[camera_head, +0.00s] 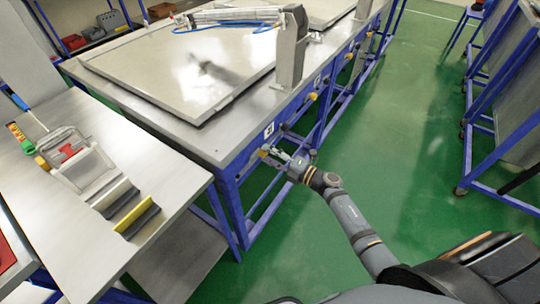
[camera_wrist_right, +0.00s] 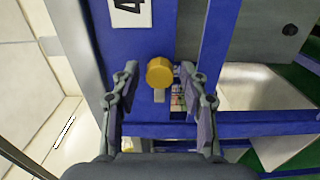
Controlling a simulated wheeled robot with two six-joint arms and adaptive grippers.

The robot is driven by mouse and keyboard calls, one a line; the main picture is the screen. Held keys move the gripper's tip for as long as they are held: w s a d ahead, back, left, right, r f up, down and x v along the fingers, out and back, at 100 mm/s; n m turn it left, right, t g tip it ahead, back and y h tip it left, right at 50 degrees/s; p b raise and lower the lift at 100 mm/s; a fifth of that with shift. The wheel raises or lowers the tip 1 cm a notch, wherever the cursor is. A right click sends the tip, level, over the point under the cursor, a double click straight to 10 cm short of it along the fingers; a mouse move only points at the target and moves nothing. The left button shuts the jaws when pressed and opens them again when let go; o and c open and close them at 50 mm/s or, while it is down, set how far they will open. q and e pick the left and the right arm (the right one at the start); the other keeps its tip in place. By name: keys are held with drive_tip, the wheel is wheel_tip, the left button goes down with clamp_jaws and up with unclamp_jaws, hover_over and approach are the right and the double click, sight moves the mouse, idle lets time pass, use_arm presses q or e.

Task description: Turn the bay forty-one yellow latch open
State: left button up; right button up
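The yellow latch (camera_wrist_right: 160,72) is a round yellow knob on the blue frame, just below a white number label (camera_wrist_right: 131,12) of which a "4" shows. My right gripper (camera_wrist_right: 160,104) is open, with one finger on each side of the latch and a gap to both. In the head view the right gripper (camera_head: 270,152) is at the front corner of the bench, below the label (camera_head: 269,130), and largely hides the latch there. My left gripper is not in view.
The blue-framed bench (camera_head: 215,143) carries a large pale lid panel (camera_head: 160,70). More yellow knobs (camera_head: 313,96) sit along its side. A grey side table (camera_head: 60,235) holds a tray and tools at left. Green floor (camera_head: 400,130) is open to the right.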

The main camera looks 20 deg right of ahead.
drive_tip(key=shift+s, duration=0.15)
drive_tip(key=v, duration=1.1)
drive_tip(key=shift+s+d, duration=0.25)
drive_tip(key=shift+d, duration=0.1)
